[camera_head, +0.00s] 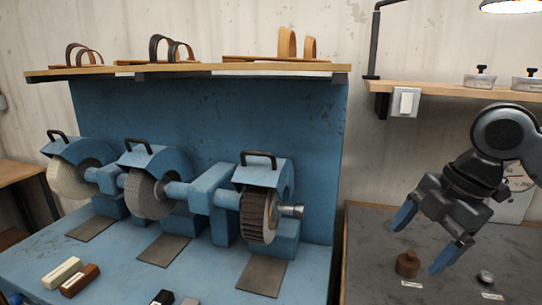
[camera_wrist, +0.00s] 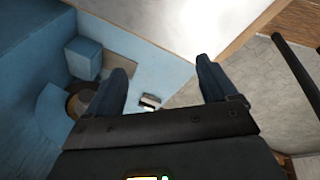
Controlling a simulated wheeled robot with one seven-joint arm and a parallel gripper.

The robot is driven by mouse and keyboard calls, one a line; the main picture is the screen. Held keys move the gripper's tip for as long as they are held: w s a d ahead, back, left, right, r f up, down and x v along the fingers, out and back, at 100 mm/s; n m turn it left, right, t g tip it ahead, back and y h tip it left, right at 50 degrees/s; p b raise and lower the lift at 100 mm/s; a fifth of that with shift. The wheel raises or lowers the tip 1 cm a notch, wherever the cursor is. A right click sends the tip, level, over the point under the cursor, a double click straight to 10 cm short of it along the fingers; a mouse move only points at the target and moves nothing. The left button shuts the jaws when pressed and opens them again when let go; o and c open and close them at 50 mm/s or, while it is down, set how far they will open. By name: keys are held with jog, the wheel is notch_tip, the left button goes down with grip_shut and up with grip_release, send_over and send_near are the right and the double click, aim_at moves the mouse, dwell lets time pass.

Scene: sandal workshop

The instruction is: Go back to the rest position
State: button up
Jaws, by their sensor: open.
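My gripper (camera_head: 418,243) is at the right of the head view, pointing down and to the left above the dark worktop (camera_head: 378,240). Its two blue-tipped fingers are spread apart with nothing between them. In the wrist view my gripper (camera_wrist: 163,85) also shows open and empty. Near its fingers in the head view is a brown knobbed weight (camera_head: 407,264) on the worktop. A small metal weight (camera_head: 485,278) sits further right. I cannot tell whether a finger touches the brown weight.
A blue bench (camera_head: 130,275) with several grinding wheels (camera_head: 258,215) stands at the left. A shelf (camera_head: 190,70) with sandals is above it. A right wall shelf (camera_head: 440,91) holds two knobbed metal pieces (camera_head: 480,80). A lamp (camera_head: 510,6) hangs at the top right.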

jog(key=w+a+r+m+t+y, duration=0.1)
jog(key=a+m+t+y, duration=0.75)
jog(key=a, duration=1.35)
jog(key=s+d+f+m+t+h, duration=0.3)
jog(key=s+d+f+m+h, duration=0.15)
jog(key=s+f+m, duration=0.4)
jog(key=s+d+f+m+t+h, duration=0.25)
jog(key=s+f+m+h, duration=0.3)
jog(key=s, duration=0.55)
jog(key=s+d+r+n+g+h, duration=0.1)
jog(key=s+d, duration=0.4)
jog(key=s, duration=0.6)
jog(key=s+d, duration=0.5)
jog(key=s, duration=0.6)
notch_tip(320, 180, down, 9)
jog(key=b, duration=0.9)
